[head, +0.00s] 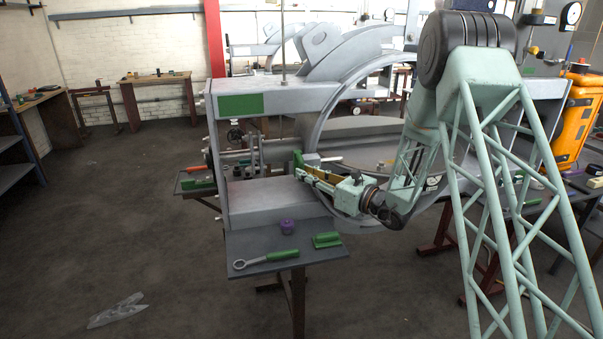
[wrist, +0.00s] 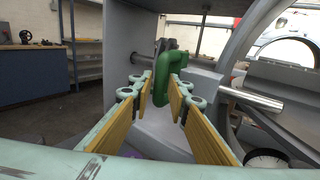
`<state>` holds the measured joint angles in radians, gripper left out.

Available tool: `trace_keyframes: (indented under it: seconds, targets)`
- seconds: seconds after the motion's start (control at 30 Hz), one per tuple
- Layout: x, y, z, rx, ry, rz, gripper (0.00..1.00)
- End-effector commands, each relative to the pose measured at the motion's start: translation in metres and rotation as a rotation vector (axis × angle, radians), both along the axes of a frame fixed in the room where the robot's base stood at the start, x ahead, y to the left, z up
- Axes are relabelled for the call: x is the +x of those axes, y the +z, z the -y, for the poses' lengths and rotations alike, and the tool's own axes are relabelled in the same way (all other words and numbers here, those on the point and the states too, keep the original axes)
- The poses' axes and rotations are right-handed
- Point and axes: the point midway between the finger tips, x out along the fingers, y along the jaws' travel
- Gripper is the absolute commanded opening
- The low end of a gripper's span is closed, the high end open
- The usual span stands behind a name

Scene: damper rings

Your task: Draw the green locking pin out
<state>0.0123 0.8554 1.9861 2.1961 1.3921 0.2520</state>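The green locking pin shows in the wrist view as a thick bent green handle (wrist: 164,70) straight ahead, in front of grey metal. In the head view a small green part (head: 298,158), which looks like the same handle, stands at my gripper's tip. My gripper (head: 306,175) reaches left toward it. In the wrist view my gripper (wrist: 161,88) is open, its two yellow-padded fingers apart on either side of the handle's lower end. I cannot tell how far the handle lies between the pads, and I see no clear contact. The pin's shank is hidden.
A silver rod (wrist: 250,97) sticks out to the right of the handle. The big grey ring frame (head: 330,110) surrounds the work area. A front shelf (head: 270,245) holds a green-handled ring tool (head: 268,258), a green block (head: 326,240) and a purple part (head: 287,226).

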Motion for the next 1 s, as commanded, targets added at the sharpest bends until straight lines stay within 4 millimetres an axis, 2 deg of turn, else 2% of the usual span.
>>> trace_keyframes:
  seconds: [0.27, 0.67, 0.87, 1.0]
  targets:
    - [0.013, 0.0, -0.016, -0.001, -0.001, 0.001, 0.16]
    - [0.015, 0.0, -0.019, 0.0, -0.001, 0.0, 0.16]
    - [0.015, 0.0, -0.019, 0.0, -0.001, 0.0, 0.0]
    - [0.015, 0.0, -0.018, -0.001, -0.001, -0.001, 0.0]
